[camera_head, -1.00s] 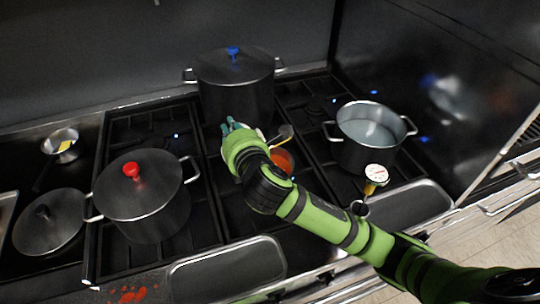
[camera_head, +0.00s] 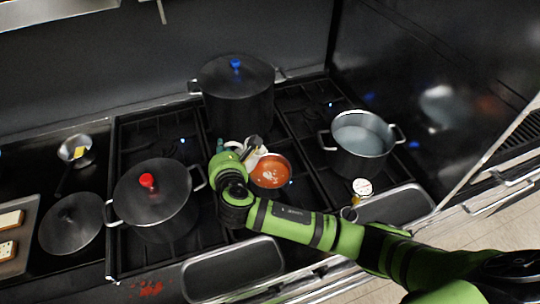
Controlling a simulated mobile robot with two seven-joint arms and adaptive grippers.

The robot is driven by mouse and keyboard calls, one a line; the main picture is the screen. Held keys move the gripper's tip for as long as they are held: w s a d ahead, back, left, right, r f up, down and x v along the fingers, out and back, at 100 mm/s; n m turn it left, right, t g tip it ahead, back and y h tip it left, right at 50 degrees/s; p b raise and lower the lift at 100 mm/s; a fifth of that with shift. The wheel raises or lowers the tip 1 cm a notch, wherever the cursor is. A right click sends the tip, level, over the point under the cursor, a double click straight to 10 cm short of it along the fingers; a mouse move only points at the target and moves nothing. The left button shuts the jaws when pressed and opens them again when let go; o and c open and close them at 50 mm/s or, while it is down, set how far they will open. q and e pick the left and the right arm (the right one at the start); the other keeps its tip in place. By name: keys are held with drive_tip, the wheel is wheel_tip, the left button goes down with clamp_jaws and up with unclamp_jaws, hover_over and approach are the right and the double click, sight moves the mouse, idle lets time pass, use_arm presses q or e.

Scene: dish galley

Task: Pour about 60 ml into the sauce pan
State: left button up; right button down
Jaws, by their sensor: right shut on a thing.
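The sauce pan (camera_head: 270,171) holds orange-red sauce with a few pale patches on it. It sits on the middle of the stove, beside my right wrist. My right gripper (camera_head: 221,147) is at the pan's left, seen from behind, with its teal fingertips partly hidden by its green body. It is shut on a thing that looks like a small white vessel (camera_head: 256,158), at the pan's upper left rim. The vessel's tilt and contents cannot be made out. A dark handle-like piece shows beside it. My left gripper is not in view.
A lidded pot with a blue knob (camera_head: 235,90) stands behind. A lidded pot with a red knob (camera_head: 152,195) is at left. An open pot of pale liquid (camera_head: 362,140) is at right, with a dial thermometer (camera_head: 362,187) in front. My right forearm crosses the stove front.

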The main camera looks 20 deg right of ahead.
drive_tip(key=w+a+f+n+h, duration=0.1)
drive_tip(key=a+n+h, duration=0.2)
drive_tip(key=a+n, duration=0.2)
drive_tip(key=shift+a+n, duration=0.3)
drive_tip(key=shift+a, duration=0.2)
idle(0.4)
